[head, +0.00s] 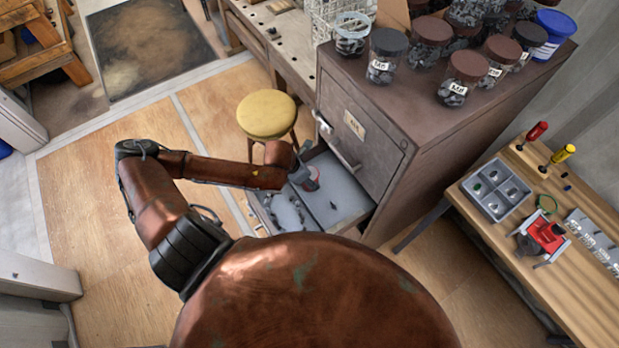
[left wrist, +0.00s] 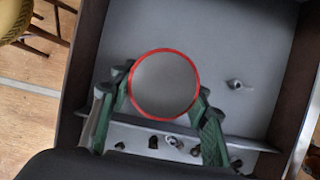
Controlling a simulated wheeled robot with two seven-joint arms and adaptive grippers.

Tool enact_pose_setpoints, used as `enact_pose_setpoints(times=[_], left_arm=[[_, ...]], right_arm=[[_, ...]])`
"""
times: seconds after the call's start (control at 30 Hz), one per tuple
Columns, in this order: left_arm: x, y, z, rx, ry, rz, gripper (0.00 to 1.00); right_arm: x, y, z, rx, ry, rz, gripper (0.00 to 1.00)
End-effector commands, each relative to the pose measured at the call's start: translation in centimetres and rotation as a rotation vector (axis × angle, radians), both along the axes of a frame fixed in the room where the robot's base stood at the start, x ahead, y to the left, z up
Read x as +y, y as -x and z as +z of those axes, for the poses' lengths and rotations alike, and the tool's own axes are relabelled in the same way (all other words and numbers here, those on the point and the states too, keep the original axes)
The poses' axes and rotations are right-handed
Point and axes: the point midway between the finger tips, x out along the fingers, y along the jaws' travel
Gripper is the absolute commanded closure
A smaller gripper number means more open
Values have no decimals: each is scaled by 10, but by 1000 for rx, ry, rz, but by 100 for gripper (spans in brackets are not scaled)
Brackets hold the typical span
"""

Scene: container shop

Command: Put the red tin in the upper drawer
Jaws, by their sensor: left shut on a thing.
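In the left wrist view the tin (left wrist: 164,84) is a round grey face with a red rim. My left gripper (head: 300,176) is shut on it, and its green fingers (left wrist: 155,112) lie on both sides of it. The open drawer (head: 345,199) is pulled out of the brown cabinet (head: 425,165). The tin is over the drawer's larger compartment, near the divider; I cannot tell whether it touches the floor. My right gripper is not in view.
Small metal pieces (head: 285,212) lie in the drawer's narrower compartment, and one (left wrist: 238,85) lies in the larger one. A closed front (head: 358,135) is above the open drawer. A yellow stool (head: 267,114) stands close by. Jars (head: 387,55) crowd the cabinet top.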

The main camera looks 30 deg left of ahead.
Motion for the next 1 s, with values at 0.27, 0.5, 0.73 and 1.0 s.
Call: enact_pose_setpoints(times=[0.27,0.5,0.73,1.0], left_arm=[[0,-1,-1,-2,-1,-1,90],[0,0,-1,-1,0,-1,40],[0,0,-1,-1,0,-1,39],[4,6,20,-4,-4,-3,39]], right_arm=[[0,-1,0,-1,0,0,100],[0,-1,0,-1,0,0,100],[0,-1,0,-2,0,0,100],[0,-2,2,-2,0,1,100]])
